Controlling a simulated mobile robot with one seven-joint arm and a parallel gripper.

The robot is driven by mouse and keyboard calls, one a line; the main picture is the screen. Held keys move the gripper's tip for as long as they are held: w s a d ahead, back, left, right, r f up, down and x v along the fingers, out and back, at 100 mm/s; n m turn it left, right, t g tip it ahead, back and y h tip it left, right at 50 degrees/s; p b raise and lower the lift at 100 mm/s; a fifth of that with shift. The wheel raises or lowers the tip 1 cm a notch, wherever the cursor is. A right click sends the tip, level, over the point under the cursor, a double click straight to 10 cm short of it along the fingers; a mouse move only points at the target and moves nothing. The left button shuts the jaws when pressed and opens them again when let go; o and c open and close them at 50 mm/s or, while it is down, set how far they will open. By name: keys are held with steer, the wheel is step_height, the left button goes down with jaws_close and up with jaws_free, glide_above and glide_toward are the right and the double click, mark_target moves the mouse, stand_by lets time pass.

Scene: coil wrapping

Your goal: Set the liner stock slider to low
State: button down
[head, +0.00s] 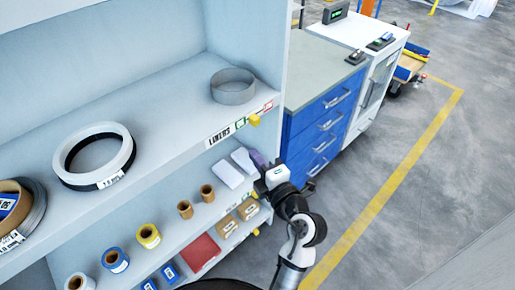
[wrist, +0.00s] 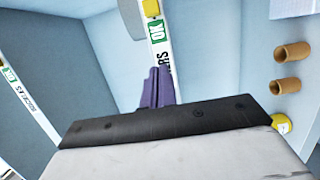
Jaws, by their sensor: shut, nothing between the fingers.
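The liner shelf's edge label (head: 220,134) reads LINERS, with a green field and a red-edged field to its right. Its yellow slider (head: 254,120) sits by the right end, beside these fields. In the wrist view the yellow slider (wrist: 150,8) is at the top edge, partly cut off, beyond the green OK field (wrist: 157,32). My gripper (head: 257,158) is below and apart from the slider in the head view. Its purple fingers are shut and empty; in the wrist view my gripper (wrist: 160,72) points at the label strip, and its tips overlap the strip's lower part.
A grey ring (head: 233,86) stands on the liner shelf near its right end. A white ring (head: 95,156) lies further left. The lower shelf holds white packs (head: 226,172) and brown rolls (head: 207,193). Blue drawers (head: 322,125) stand to the right. Open floor lies beyond.

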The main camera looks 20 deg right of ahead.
mark_target(254, 120)
steer(key=w, duration=0.3)
steer(key=w+p, duration=0.1)
steer(key=w, duration=0.4)
steer(key=shift+w+a+r+p, duration=0.1)
steer(key=shift+w+a+p, duration=0.25)
steer(key=shift+p, duration=0.05)
steer(key=d, duration=0.2)
steer(key=shift+w+d, duration=0.5)
steer(key=shift+d, duration=0.3)
steer(key=d+p, duration=0.1)
steer(key=d, duration=0.1)
steer(key=w+d+p, duration=0.1)
steer(key=d, duration=0.1)
steer(key=shift+w, duration=0.2)
steer(key=shift+p, duration=0.3)
